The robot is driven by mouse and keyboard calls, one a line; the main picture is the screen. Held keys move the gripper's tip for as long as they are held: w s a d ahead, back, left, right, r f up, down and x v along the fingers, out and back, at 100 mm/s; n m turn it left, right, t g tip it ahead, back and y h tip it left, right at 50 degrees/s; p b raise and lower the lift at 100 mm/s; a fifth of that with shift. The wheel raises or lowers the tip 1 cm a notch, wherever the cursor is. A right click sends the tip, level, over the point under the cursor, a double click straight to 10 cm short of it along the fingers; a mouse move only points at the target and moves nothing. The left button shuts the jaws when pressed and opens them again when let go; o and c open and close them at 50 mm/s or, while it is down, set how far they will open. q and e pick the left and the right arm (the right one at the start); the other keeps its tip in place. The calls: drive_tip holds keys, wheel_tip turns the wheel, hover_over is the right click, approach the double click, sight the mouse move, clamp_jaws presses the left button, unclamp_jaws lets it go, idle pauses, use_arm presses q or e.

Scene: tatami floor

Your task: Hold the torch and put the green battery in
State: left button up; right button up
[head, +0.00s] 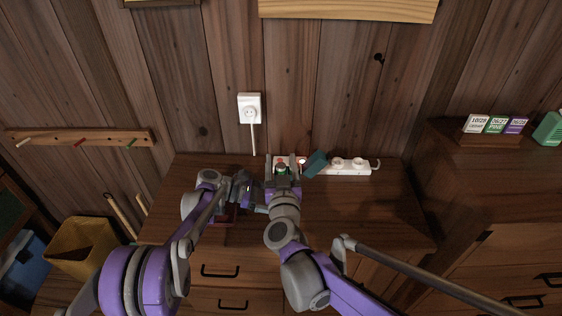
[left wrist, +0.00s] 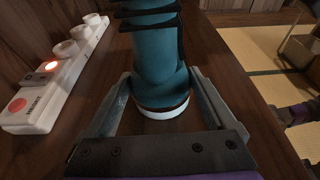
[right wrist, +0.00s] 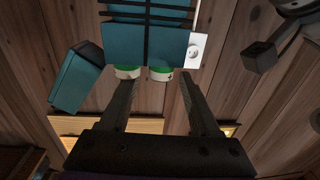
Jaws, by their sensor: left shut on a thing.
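The teal torch (left wrist: 155,55) stands between the fingers of my left gripper (left wrist: 160,85), which is shut on it. It has black bands and a pale rim at its lower end in the left wrist view. In the right wrist view, the torch body (right wrist: 150,38) shows two green-and-white battery ends, one (right wrist: 128,72) at the left and one (right wrist: 161,74) between the fingers. How deep they sit is unclear. My right gripper (head: 283,161) is open, its fingers apart around the nearer end. A teal block (right wrist: 75,80) sits beside the torch; it also shows in the head view (head: 316,163).
A white power strip (head: 350,166) with a lit red switch lies at the back of the wooden cabinet. A wall socket (head: 249,109) is above. The cabinet top (head: 375,212) is clear at the right. A yellow bin (head: 82,247) stands at the left.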

drive_tip(key=s+d, duration=0.1)
drive_tip(key=s, duration=1.1)
